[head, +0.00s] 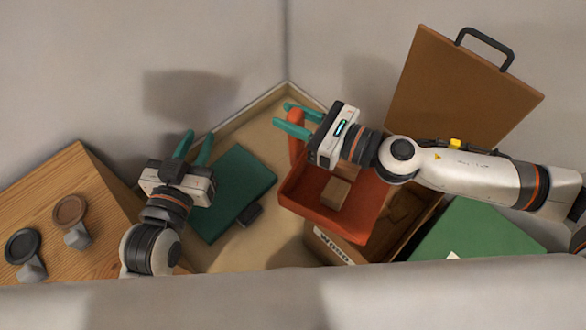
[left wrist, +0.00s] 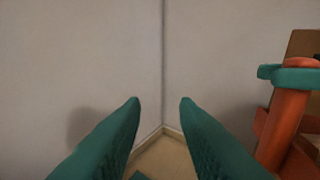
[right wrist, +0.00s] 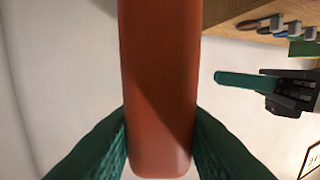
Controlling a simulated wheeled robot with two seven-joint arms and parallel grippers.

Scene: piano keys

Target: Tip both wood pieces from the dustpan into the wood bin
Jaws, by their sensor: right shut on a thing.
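The red dustpan (head: 357,222) is held over the wood bin (head: 330,246), which carries a WOOD label. My right gripper (head: 297,120) is shut on the dustpan's handle (right wrist: 160,90), which fills the middle of the right wrist view. The handle also shows in the left wrist view (left wrist: 284,125). The pan and right arm hide part of the bin's opening. My left gripper (head: 195,145) is open and empty, left of the dustpan; its fingers are apart in its wrist view (left wrist: 160,105).
A brown lid (head: 455,95) with a black handle leans on the wall behind the bin. A green box (head: 475,235) stands right of the bin. A green panel (head: 232,190) lies left of the dustpan. A wooden table (head: 75,190) with knobbed items is at far left.

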